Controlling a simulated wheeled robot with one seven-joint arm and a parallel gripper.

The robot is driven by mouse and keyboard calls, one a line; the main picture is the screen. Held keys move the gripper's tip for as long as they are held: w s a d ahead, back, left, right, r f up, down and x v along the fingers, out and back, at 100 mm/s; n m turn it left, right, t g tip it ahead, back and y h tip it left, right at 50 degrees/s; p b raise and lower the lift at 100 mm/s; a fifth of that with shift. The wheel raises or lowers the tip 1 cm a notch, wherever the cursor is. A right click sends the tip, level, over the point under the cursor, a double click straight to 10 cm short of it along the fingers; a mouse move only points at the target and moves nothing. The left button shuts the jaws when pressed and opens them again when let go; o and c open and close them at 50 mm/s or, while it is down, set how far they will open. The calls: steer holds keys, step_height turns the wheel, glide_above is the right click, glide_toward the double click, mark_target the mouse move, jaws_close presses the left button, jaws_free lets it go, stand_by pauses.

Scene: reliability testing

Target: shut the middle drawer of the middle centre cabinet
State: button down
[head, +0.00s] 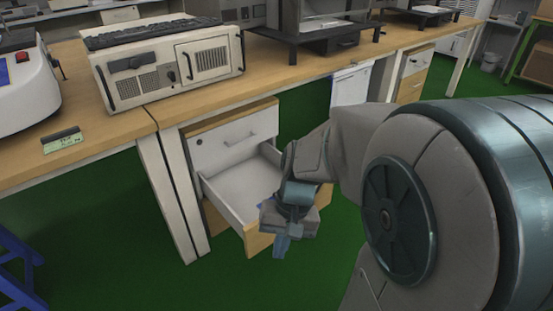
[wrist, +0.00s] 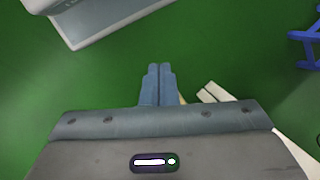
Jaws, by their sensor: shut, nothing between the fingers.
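The middle centre cabinet (head: 233,128) stands under the wooden desk in the head view, its white top drawer front closed. Below that, the middle drawer (head: 236,184) is pulled well out and looks empty; its wood-coloured front (head: 257,241) faces the aisle. My gripper (head: 281,250) hangs fingers-down at the right part of that front and hides some of it. I cannot tell whether they touch. In the wrist view my fingers (wrist: 158,84) are pressed together, with nothing between them. The drawer is almost wholly hidden there by the gripper body.
Pale desk legs (head: 172,195) stand left of the cabinet. A blue stool (head: 18,265) is at the far left. A beige computer case (head: 168,62) sits on the desk. The green floor (head: 130,275) before the cabinet is clear. A pale box-like thing (wrist: 100,20) shows in the wrist view.

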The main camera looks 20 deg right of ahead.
steer(key=w+d+f+m+t+y, duration=0.6)
steer(key=w+d+f+m+y, duration=0.3)
steer(key=w+m, duration=0.45)
steer(key=s+d+f+m+t+h+p, duration=0.1)
steer(key=d+f+m+t+h, duration=0.2)
steer(key=d+f+m+t, duration=0.45)
steer(key=d+f+m+t+h, duration=0.25)
steer(key=d+m+t, duration=0.35)
steer(key=d, duration=0.4)
steer(key=shift+m+g, duration=0.65)
steer(key=shift+m, duration=0.05)
steer(key=b+x, duration=0.1)
steer(key=x, duration=0.3)
steer(key=b+x, duration=0.1)
steer(key=x, duration=0.4)
steer(key=b+x, duration=0.2)
steer(key=x, duration=0.2)
steer(key=shift+w+d, duration=0.2)
steer(key=shift+w, duration=0.2)
